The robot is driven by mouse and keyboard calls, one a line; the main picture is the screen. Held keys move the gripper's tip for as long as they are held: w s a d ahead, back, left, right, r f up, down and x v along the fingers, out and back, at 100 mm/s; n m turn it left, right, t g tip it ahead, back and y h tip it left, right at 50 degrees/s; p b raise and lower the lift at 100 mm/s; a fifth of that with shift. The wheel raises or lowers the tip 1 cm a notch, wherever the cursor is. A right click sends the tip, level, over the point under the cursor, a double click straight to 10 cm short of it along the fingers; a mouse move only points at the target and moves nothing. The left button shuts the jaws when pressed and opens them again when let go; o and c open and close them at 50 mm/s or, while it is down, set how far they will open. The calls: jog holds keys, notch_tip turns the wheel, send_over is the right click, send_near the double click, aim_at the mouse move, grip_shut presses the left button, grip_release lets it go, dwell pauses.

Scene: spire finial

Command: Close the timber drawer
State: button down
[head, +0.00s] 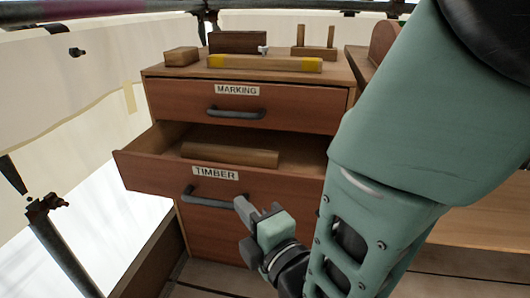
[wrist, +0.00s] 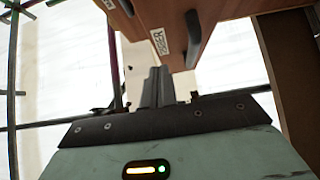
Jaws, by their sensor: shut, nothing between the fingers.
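The timber drawer (head: 283,190) is pulled out from the wooden cabinet (head: 190,228), with a "TIMBER" label and a dark bar handle (head: 212,200) on its front. A wooden block (head: 230,154) lies inside it. My gripper (head: 248,212) is shut and empty, just in front of the drawer front, to the right of the handle and below the label. In the wrist view the shut fingers (wrist: 157,86) point toward the drawer front (wrist: 172,22), whose label shows above them. I cannot tell whether the fingertips touch the drawer.
The "MARKING" drawer (head: 290,107) above is shut. Several wooden pieces, including a yellow-ended bar (head: 265,63), sit on the cabinet top. A scaffold pole (head: 62,250) stands at the left. A wooden bench (head: 480,228) is at the right, partly behind my arm.

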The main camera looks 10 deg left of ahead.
aim_at(229, 169)
jog(key=w+a, duration=0.1)
jog(key=w, duration=0.1)
jog(key=w+a+b, duration=0.1)
jog(key=w, duration=0.2)
jog(key=w+a+b, duration=0.1)
jog(key=w, duration=0.1)
jog(key=shift+w+a, duration=0.1)
jog(key=shift+w, duration=0.5)
